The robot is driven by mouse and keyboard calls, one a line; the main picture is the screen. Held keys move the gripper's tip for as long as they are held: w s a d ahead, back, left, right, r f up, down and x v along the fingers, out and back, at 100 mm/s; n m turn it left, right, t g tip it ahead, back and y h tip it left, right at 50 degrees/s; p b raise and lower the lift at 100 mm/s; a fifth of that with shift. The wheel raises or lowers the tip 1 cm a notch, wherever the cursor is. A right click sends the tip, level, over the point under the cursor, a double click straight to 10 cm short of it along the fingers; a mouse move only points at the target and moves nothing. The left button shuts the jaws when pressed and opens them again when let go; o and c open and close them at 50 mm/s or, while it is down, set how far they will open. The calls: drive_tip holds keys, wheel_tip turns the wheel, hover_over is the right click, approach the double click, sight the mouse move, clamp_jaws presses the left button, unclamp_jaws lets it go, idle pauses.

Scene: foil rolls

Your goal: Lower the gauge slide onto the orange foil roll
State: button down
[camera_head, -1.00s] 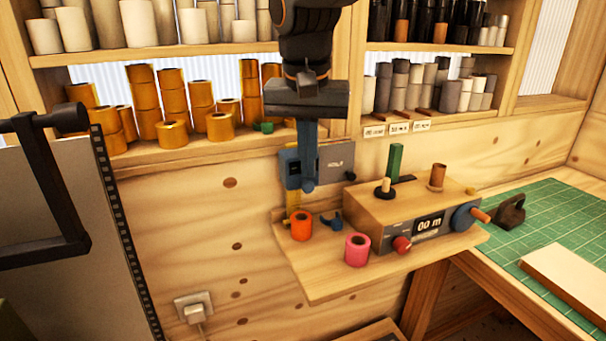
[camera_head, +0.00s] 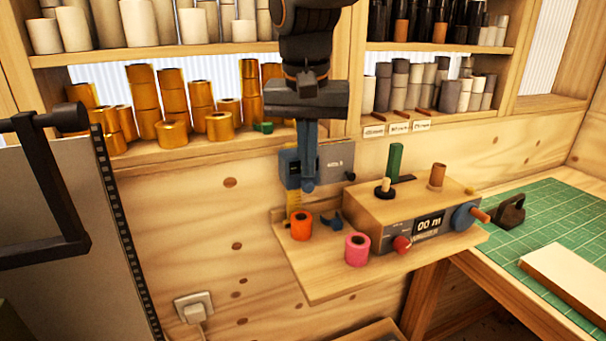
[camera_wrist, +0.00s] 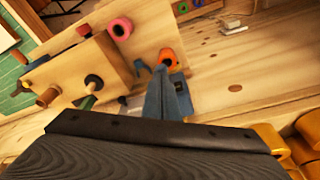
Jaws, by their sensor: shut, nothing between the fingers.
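The orange foil roll (camera_head: 301,227) stands upright on the wooden shelf below the gauge; its end shows in the wrist view (camera_wrist: 167,53). The gauge slide (camera_head: 289,168) is a blue-grey block on a yellow upright scale (camera_head: 293,208), above the roll with a visible gap. My gripper (camera_head: 308,187) points down with its blue fingers shut and empty, in front of the slide's right side. The fingers hide part of the slide, and I cannot tell whether they touch it. In the wrist view the shut fingers (camera_wrist: 168,88) cover most of the slide.
A pink roll (camera_head: 357,249) and a small blue cradle (camera_head: 332,222) stand near the orange roll. A wooden counter box (camera_head: 410,205) with knobs is to the right. A grey plate (camera_head: 337,160) is beside the slide. Gold rolls (camera_head: 172,133) line the shelf behind.

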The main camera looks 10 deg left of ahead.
drive_tip(key=shift+f+b, duration=0.45)
drive_tip(key=shift+f, duration=0.65)
drive_tip(key=s+d+r+p, duration=0.1)
drive_tip(key=s+r+p, duration=0.1)
drive_tip(key=s, duration=0.1)
drive_tip(key=s+d+r+p, duration=0.1)
drive_tip(key=shift+s+d, duration=0.15)
drive_tip(key=shift+d, duration=0.2)
idle(0.4)
